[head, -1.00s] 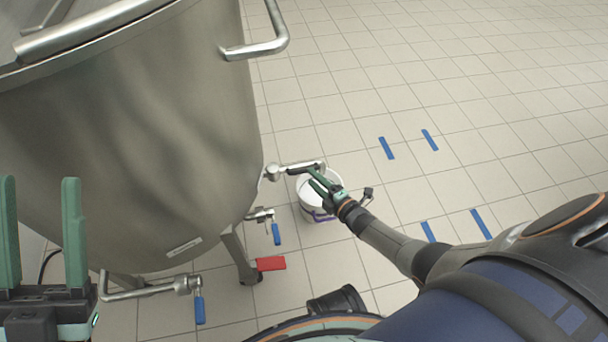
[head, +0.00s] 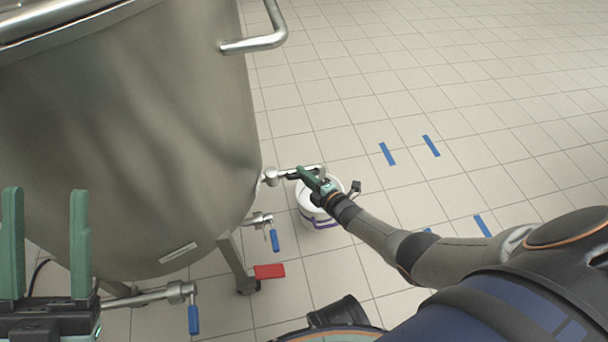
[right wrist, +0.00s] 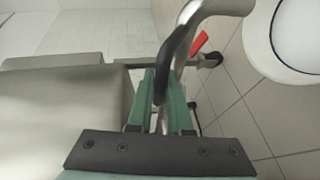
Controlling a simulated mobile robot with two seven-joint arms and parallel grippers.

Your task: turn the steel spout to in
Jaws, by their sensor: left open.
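The steel spout (head: 271,178) sticks out from the lower right side of the big steel tank (head: 130,150), its outer end near the white bucket (head: 313,213). My right gripper (head: 303,174) is at the spout. In the right wrist view its green fingers (right wrist: 163,80) lie on either side of the spout's black sleeve (right wrist: 178,48) and look closed on it. The bare bend of the spout (right wrist: 222,8) curves toward the bucket (right wrist: 300,35). My left gripper (head: 45,245) is open and empty in front of the tank, at the far left.
Below the spout are smaller valves with blue handles (head: 275,240) (head: 194,320). A red pedal-like part (head: 269,271) is by a tank leg (head: 238,265). Blue tape strips (head: 387,154) mark the tiled floor at right, which is otherwise clear.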

